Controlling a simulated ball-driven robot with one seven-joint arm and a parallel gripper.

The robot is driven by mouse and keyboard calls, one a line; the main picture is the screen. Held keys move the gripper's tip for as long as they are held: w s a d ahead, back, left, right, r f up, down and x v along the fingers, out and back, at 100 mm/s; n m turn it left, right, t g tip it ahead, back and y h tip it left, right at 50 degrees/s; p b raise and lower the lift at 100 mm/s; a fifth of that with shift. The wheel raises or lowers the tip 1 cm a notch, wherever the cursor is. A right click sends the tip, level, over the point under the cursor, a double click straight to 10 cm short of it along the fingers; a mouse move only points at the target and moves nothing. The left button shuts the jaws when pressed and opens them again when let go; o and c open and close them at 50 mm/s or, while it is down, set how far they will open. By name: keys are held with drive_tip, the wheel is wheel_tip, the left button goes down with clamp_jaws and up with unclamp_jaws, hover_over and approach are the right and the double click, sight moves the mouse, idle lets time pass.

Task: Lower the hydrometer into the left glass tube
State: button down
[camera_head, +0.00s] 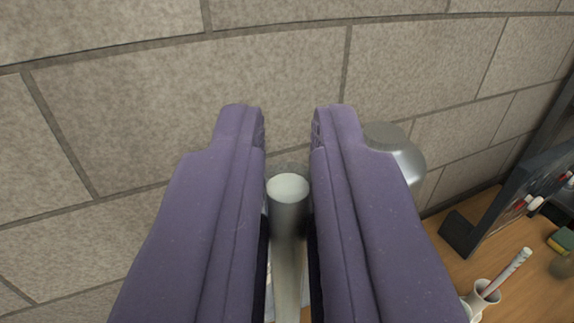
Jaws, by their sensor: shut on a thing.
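My gripper (288,128) has two long purple fingers that reach up the middle of the view. It is shut on a pale grey round rod, which I take to be the hydrometer (287,215). Its flat, whitish round end faces me, and its body runs down the picture between the fingers. Its lower end is hidden. No glass tube can be clearly made out. A grey, rounded, shiny vessel (405,157) stands behind the right finger, mostly hidden, and I cannot tell what it is.
A stone block wall (190,110) fills the background. At the lower right is a wooden top (520,300) with a dark rack (490,208), a small white cup (484,293) holding a pale stick (507,272), and a green and yellow sponge-like block (562,240).

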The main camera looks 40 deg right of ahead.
sight(287, 300)
idle(0.4)
drive_tip(key=shift+f+b, duration=0.85)
drive_tip(key=shift+f, duration=0.2)
drive_tip(key=shift+f+b, duration=0.95)
drive_tip(key=shift+b, duration=0.05)
idle(0.6)
drive_tip(key=shift+f+b, duration=1.3)
drive_tip(key=shift+f, duration=0.25)
